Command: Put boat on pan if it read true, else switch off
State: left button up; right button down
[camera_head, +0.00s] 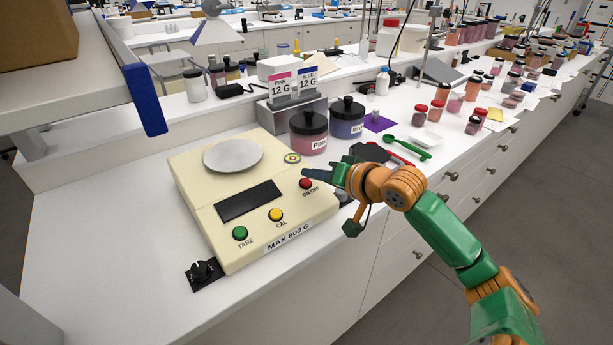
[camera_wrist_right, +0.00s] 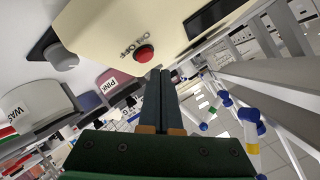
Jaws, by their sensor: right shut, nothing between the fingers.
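The cream balance (camera_head: 190,185) stands on the bench with a round pan (camera_head: 232,155) that is bare. Its display (camera_head: 249,201) is dark with no digits visible. The red ON/OFF button (camera_head: 306,183) is at its right, with yellow CAL (camera_head: 276,215) and green TARE (camera_head: 240,233) buttons along the front. A small white boat (camera_head: 429,139) lies on the bench beyond my right arm. My right gripper (camera_head: 308,173) is shut and empty, its tips close to the red button; the wrist view shows the tips (camera_wrist_right: 160,73) beside the button (camera_wrist_right: 144,53). Contact cannot be told. My left gripper is not in view.
Pink (camera_head: 308,132) and blue (camera_head: 346,118) jars stand behind the balance, before two "12 G" cards (camera_head: 294,83). A green scoop (camera_head: 408,148) lies near the boat. A shelf (camera_head: 75,85) overhangs at left. Bench left of the balance is clear.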

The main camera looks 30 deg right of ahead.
jog(key=r+p, duration=0.1)
jog(key=s+r+p, duration=0.1)
jog(key=r+p, duration=0.1)
jog(key=s+r+p, duration=0.1)
jog(key=r+p, duration=0.1)
jog(key=shift+d+r, duration=0.1)
jog(key=shift+r, duration=0.15)
dwell(0.7)
